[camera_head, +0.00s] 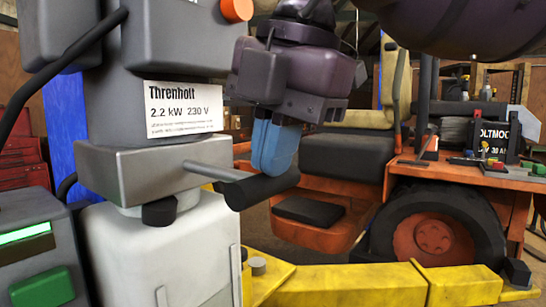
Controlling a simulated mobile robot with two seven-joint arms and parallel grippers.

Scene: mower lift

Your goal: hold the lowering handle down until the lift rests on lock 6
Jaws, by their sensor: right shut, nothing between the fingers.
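The lowering handle (262,190) is a grey rod with a thick black grip, sticking out to the right from the grey valve block (155,168) of the power unit. My right gripper (272,160) points down with its blue fingers shut and empty. The fingertips are at the top of the black grip, seemingly touching it; the exact contact cannot be told. The lift shows as a yellow arm (370,284) low in the view, beside the orange mower (320,195). I see no lock or lock number. My left gripper is not in view.
The power unit has a label (184,107) reading Threnholt and a white tank (150,255). A grey box with a lit green display (24,233) and green button (42,287) stands at lower left. A blue post (65,125) rises behind. A battery and tools lie on the mower's right side.

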